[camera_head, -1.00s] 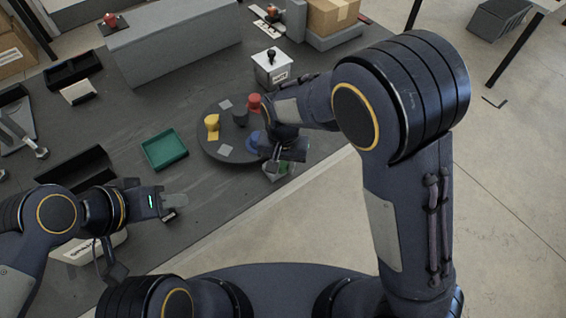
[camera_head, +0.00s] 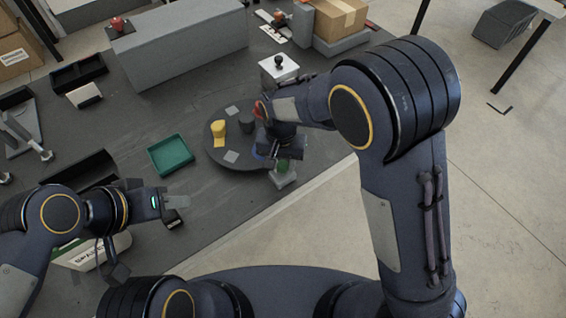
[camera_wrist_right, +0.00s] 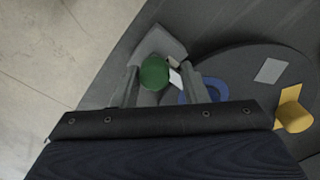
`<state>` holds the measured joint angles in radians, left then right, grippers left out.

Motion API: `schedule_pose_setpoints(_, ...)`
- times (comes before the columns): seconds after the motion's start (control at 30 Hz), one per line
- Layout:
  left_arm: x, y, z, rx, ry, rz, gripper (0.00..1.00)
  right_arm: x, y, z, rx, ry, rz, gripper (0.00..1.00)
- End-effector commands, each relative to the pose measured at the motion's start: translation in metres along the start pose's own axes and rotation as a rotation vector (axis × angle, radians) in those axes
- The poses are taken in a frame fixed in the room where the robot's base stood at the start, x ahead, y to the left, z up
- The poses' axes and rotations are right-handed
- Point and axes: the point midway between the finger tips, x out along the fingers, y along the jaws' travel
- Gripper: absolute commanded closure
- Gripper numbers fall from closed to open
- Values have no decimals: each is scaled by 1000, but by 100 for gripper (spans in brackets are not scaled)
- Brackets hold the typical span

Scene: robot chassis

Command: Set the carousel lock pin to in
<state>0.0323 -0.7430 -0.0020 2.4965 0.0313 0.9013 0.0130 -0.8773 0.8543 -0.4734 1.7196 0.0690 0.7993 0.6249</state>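The carousel (camera_head: 226,160) is a dark round plate on the table, partly hidden behind my right arm. The lock pin's green knob (camera_head: 283,164) sits on a grey block (camera_head: 284,179) at the carousel's near right edge; the knob also shows in the right wrist view (camera_wrist_right: 155,73). My right gripper (camera_head: 284,158) is open, its fingers (camera_wrist_right: 160,78) on either side of the green knob, with visible gaps. I cannot tell whether the pin is in or out. My left gripper (camera_head: 178,202) is away to the left above the table, nothing visible in it.
On the carousel are a yellow piece (camera_head: 218,129), a dark grey piece (camera_head: 246,124), a red piece (camera_head: 259,109) and a blue piece (camera_wrist_right: 205,90). A green tray (camera_head: 170,154) lies left of it. A white box (camera_head: 279,69) with a black knob stands behind.

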Motion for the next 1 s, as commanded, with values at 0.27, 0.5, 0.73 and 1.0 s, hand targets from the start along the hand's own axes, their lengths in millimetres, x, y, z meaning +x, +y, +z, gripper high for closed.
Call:
schedule_pose_setpoints(0.27,0,0,0,0,0,0,64,1,1,1,0,-4,4,53)
schedule_pose_setpoints(0.5,0,0,0,0,0,0,64,-21,0,1,0,-1,0,53)
schedule_pose_setpoints(0.73,0,0,0,0,0,0,64,-60,0,0,0,-1,0,53)
schedule_pose_setpoints(1.0,0,0,0,0,0,0,64,-78,1,1,-1,-3,3,53)
